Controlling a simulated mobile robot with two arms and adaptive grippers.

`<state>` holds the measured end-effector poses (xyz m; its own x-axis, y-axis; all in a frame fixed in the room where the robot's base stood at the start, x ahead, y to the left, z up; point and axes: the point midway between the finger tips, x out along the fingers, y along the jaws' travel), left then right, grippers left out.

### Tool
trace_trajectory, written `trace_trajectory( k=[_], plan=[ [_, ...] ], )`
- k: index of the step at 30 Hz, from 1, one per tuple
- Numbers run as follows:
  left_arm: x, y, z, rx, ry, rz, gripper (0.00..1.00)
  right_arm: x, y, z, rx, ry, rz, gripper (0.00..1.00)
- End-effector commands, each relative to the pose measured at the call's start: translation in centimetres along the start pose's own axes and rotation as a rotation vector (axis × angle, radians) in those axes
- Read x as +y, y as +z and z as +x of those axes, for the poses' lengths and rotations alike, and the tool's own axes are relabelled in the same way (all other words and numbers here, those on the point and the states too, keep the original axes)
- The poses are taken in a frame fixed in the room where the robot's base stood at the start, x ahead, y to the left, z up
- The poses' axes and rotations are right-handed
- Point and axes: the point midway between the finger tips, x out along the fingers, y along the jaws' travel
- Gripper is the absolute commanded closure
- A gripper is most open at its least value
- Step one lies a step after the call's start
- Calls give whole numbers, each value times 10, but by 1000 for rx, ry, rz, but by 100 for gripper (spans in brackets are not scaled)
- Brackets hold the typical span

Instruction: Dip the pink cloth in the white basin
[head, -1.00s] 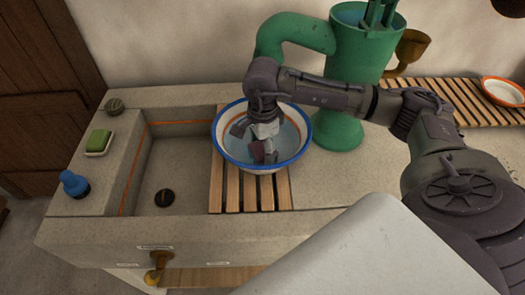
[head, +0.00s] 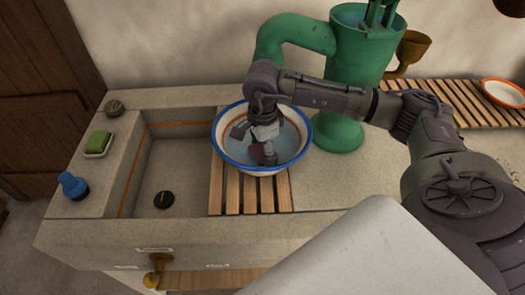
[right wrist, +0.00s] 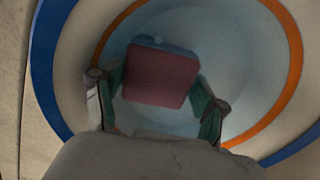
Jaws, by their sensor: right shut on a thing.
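The white basin (head: 228,155) has a blue rim and an orange band inside. It stands on the wooden slats beside the sink and holds pale blue water. The pink cloth (right wrist: 160,76) is a folded, dull pink block between my right gripper's fingers in the right wrist view. My right gripper (head: 262,152) points down inside the basin, shut on the cloth. In the head view the cloth (head: 258,153) shows only in part between the fingers. I cannot tell how deep the cloth is in the water. My left gripper is not in view.
The stone sink (head: 172,175) lies left of the basin, with a dark plug in it. A green pump (head: 345,95) stands close behind the basin. A green soap (head: 98,142) and a blue brush (head: 74,185) are on the left ledge. A slatted rack with a dish is at right.

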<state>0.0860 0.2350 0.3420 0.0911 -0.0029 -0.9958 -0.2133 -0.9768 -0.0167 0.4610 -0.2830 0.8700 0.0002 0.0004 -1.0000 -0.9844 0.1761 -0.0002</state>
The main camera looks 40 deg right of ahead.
Motion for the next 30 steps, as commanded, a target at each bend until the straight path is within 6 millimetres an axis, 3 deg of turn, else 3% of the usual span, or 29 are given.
trace_trajectory(
  k=[17, 30],
  plan=[
    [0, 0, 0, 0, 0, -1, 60, 2, 2, 0, -2, 6, -4, 57],
    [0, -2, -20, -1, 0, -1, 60, 1, 1, -34, -1, 2, -1, 57]
  ],
)
